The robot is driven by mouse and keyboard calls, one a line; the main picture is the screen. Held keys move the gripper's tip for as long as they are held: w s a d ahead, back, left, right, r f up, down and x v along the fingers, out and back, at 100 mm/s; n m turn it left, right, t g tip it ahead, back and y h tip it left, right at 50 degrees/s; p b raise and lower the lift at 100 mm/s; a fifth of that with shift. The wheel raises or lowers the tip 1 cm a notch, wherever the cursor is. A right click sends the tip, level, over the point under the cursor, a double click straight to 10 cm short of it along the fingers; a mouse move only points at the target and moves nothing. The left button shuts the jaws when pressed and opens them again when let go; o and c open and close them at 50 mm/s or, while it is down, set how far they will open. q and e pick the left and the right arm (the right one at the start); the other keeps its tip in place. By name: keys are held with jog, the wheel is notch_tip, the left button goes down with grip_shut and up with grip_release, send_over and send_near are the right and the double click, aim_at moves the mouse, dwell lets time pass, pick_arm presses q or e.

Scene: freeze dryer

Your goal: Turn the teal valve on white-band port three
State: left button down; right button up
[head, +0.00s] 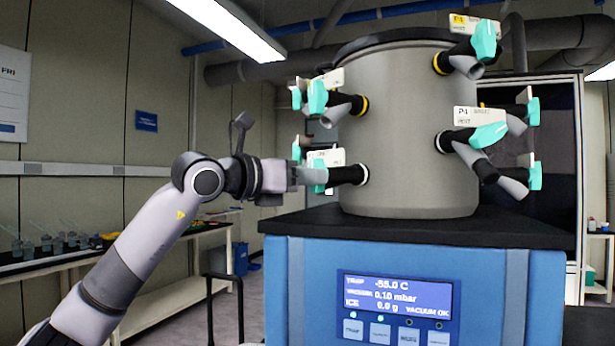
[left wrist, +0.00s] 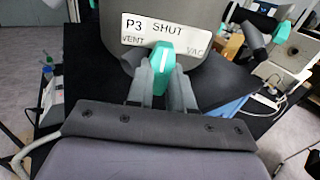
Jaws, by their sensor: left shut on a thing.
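The freeze dryer's grey steel drum (head: 405,130) carries several ports with teal valves. The lower left port has a white band (head: 364,174) where its black stem meets the drum. Its label (head: 328,157) is partly hidden in the head view; in the left wrist view the label (left wrist: 190,38) reads P3 SHUT, with VENT at left and VAC at right. My left gripper (head: 308,175) reaches this port from the left. In the left wrist view its fingers (left wrist: 163,86) are shut on the teal valve (left wrist: 162,60), one on each side. The handle points up towards the label. My right gripper is not in view.
Just above is a yellow-banded port with a teal valve (head: 317,97). Port P4 (head: 490,135) is to the right, and P1 (head: 485,40) is above it. The blue base's display (head: 397,296) reads VACUUM OK. A bench with glassware (head: 60,245) stands at left.

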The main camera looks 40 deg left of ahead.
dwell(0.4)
pick_arm(q)
jog(key=c, duration=1)
grip_release()
jog(key=b+v, duration=0.2)
jog(key=v, duration=0.5)
jog(key=shift+s, duration=0.1)
